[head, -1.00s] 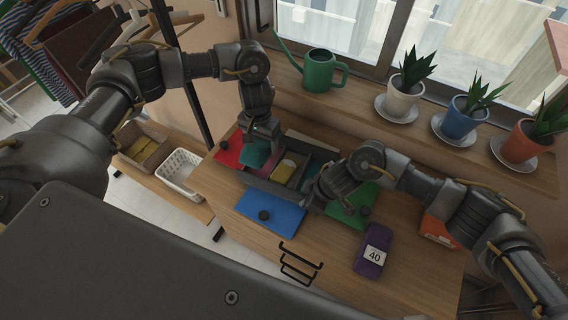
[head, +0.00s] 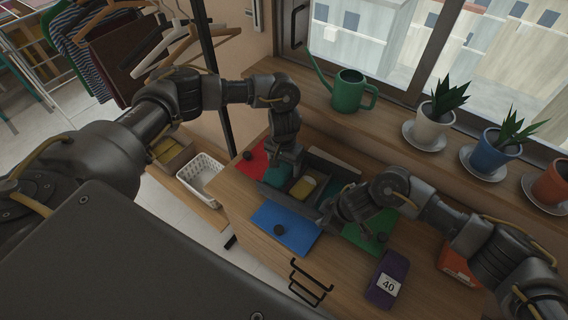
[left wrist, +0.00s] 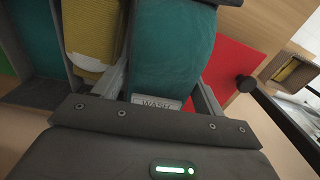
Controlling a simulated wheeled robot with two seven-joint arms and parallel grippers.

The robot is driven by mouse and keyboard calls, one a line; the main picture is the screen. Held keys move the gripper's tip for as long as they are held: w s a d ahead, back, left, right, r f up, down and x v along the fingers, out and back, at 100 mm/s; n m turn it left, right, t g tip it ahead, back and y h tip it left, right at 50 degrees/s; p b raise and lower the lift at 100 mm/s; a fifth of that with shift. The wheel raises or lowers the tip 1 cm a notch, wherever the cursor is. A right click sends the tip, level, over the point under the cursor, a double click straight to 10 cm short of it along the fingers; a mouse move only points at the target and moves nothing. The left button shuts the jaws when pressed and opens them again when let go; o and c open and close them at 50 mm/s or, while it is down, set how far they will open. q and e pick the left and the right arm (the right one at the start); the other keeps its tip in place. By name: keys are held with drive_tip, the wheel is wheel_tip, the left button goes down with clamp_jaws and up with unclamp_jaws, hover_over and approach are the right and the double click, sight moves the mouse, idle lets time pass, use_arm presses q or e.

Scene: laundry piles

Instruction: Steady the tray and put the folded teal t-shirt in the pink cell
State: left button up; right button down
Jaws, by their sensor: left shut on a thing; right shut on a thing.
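The folded teal t-shirt (head: 276,174) is at the left end of the dark grey tray (head: 285,200). My left gripper (head: 286,166) is shut on it from above. In the left wrist view the teal t-shirt (left wrist: 172,48) lies between my fingers, with a white "WASH" label in front of it. No pink shows; I cannot tell whether the cloth rests on the cell floor. A folded yellow cloth (head: 303,187) fills the middle cell, and teal (left wrist: 38,35) shows in the cell beyond. My right gripper (head: 330,212) is shut at the tray's right end, apparently on its wall, partly hidden by the wrist.
Red (head: 254,158), blue (head: 285,229) and green (head: 372,232) panels lie around the tray, with black knobs. A purple bundle marked 40 (head: 387,280) lies at the front right. A green watering can (head: 350,92) and potted plants stand on the sill behind.

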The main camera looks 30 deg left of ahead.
use_arm(q)
drive_tip(key=shift+f, duration=0.95)
drive_tip(key=o, duration=1.2)
drive_tip(key=shift+c, duration=0.2)
drive_tip(key=shift+r, duration=3)
use_arm(e)
drive_tip(key=c, duration=1.5)
unclamp_jaws()
drive_tip(key=shift+r, duration=0.15)
